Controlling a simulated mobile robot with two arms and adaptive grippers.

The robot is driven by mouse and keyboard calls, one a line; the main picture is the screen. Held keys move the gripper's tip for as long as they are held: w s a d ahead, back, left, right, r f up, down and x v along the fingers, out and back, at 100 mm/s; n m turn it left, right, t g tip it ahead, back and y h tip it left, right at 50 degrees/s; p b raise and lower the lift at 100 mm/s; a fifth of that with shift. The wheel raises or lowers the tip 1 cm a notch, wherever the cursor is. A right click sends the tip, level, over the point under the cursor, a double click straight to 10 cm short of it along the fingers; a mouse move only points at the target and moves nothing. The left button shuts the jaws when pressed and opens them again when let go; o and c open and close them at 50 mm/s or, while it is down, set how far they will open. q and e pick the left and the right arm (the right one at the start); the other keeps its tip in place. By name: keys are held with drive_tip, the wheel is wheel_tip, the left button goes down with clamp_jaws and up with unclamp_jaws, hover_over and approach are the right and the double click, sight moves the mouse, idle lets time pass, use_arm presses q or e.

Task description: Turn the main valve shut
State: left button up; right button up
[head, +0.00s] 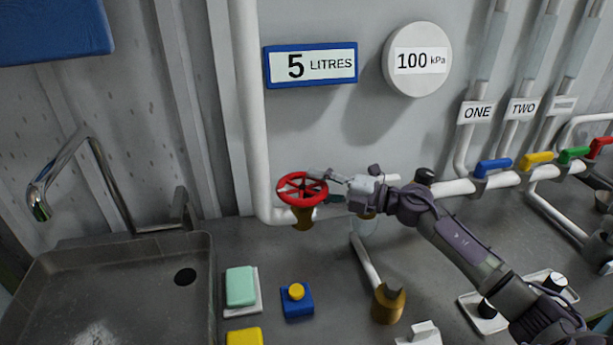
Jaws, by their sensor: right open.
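The main valve is a red handwheel (302,189) on a brass body (303,218), fitted to the white pipe in the middle of the head view. My right gripper (325,181) reaches in from the right, its fingers at the wheel's right rim. The gripper is open. I cannot tell whether a finger touches the rim. My left gripper is not in view.
A sink (130,290) with a chrome tap (70,165) is at left. A blue box with a yellow button (297,292) and a green sponge (240,286) sit on the counter. Signs read 5 litres (311,66) and 100 kPa (417,60). Coloured lever valves (493,167) line the right pipe.

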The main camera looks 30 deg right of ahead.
drive_tip(key=shift+x, duration=1.45)
drive_tip(key=shift+c, duration=0.4)
drive_tip(key=shift+p, duration=0.3)
clamp_jaws()
